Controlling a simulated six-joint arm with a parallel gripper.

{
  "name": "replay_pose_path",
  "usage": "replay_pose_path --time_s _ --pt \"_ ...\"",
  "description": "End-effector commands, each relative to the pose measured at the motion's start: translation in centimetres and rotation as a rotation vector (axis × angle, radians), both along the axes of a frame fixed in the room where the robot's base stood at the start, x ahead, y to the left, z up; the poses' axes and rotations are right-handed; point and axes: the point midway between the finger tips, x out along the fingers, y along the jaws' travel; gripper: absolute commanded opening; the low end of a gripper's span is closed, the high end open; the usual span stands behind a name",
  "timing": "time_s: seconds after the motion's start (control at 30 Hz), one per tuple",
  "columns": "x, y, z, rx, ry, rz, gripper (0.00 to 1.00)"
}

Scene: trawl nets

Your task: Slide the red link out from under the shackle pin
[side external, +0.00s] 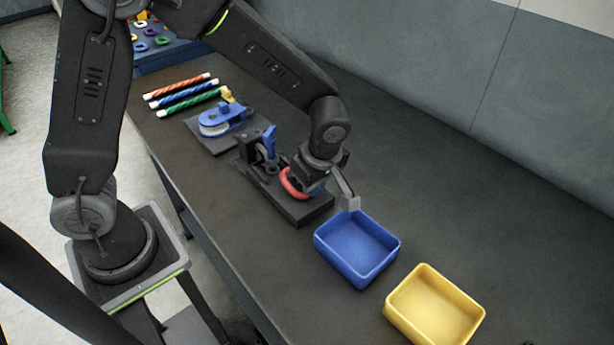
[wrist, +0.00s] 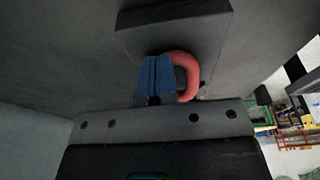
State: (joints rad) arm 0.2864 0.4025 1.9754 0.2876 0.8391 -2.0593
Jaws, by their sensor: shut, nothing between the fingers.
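The red link (side external: 292,184) is a rounded loop over the near end of a dark base plate (side external: 303,211). My gripper (side external: 317,188) is low over that end, close against the link's right side. In the wrist view its blue fingers (wrist: 155,75) are together with no gap, and the red link (wrist: 188,66) curves past them on the right. I cannot tell whether the fingers touch the link or stand inside its loop. A dark shackle fixture (side external: 254,150) with a blue part (side external: 269,142) stands behind the link. The pin cannot be made out clearly.
A blue tray (side external: 330,253) and a yellow tray (side external: 398,313) stand to the right. A blue pulley block (side external: 222,118) and several coloured rope pieces (side external: 185,95) lie farther back. The dark table right of the arm is clear, with a grey wall (side external: 440,60) behind.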

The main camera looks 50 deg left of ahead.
Motion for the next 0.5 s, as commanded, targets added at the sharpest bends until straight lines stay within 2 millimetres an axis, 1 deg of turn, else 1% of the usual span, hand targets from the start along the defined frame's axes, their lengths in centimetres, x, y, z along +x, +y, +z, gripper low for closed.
replay_pose_path --time_s 0.03,0.17,0.5 --pt "-0.5 -0.1 -0.7 -0.002 0.016 0.001 0.00" --pt "-0.4 -0.1 -0.6 -0.002 0.016 0.000 0.00" --pt "-0.3 -0.2 1.6 0.000 0.012 -0.002 0.00"
